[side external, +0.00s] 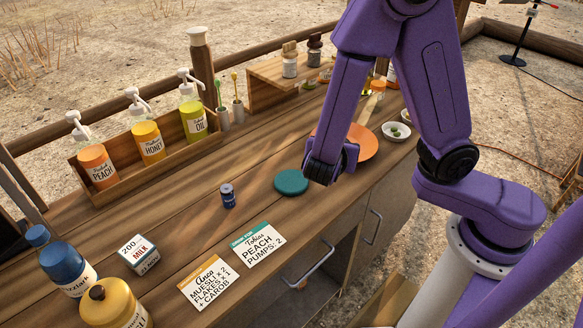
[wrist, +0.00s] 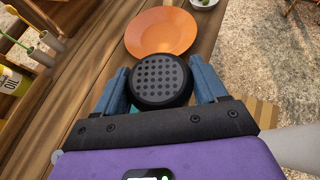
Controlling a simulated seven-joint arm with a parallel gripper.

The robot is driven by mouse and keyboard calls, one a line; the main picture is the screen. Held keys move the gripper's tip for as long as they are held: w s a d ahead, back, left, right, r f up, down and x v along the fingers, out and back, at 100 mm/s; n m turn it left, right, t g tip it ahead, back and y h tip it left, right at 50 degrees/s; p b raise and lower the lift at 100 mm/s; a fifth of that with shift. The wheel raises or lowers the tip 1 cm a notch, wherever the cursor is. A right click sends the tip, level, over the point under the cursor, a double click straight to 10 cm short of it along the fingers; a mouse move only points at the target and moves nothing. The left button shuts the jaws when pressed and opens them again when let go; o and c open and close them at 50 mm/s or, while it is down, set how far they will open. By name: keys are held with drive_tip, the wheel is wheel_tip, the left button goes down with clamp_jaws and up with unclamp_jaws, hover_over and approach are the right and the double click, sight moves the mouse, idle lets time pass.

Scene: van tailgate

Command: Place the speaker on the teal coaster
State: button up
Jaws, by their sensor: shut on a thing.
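My gripper (wrist: 161,88) is shut on the speaker (wrist: 160,78), a dark round body with a dotted grille facing the wrist camera, a blue finger on each side. In the side view my gripper (side external: 326,172) is low over the counter, just right of the teal coaster (side external: 291,182). The speaker cannot be made out there, hidden by the gripper. The coaster is a flat round disc that looks bare in the side view. A little teal shows below the speaker in the wrist view. I cannot tell how high the speaker is above the counter.
An orange plate (side external: 362,143) lies just beyond my gripper, with a small white bowl (side external: 396,131) to its right. A small dark blue jar (side external: 228,195) stands left of the coaster. Order cards (side external: 257,247) lie in front. A pump-bottle rack (side external: 145,178) lines the back.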

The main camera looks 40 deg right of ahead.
drive_tip(key=shift+w+a+f, duration=0.1)
drive_tip(key=shift+w+f, duration=0.25)
drive_tip(key=shift+w, duration=0.35)
drive_tip(key=w+f, duration=0.2)
drive_tip(key=w, duration=0.1)
drive_tip(key=w+a+f, duration=0.1)
drive_tip(key=w+f, duration=0.5)
drive_tip(key=w, duration=0.1)
drive_tip(key=shift+a, duration=0.25)
drive_tip(key=shift+w+f, duration=0.15)
drive_tip(key=shift+f, duration=1.55)
drive_tip(key=shift+f, duration=0.1)
drive_tip(key=o, duration=1.1)
drive_tip(key=shift+o, duration=0.2)
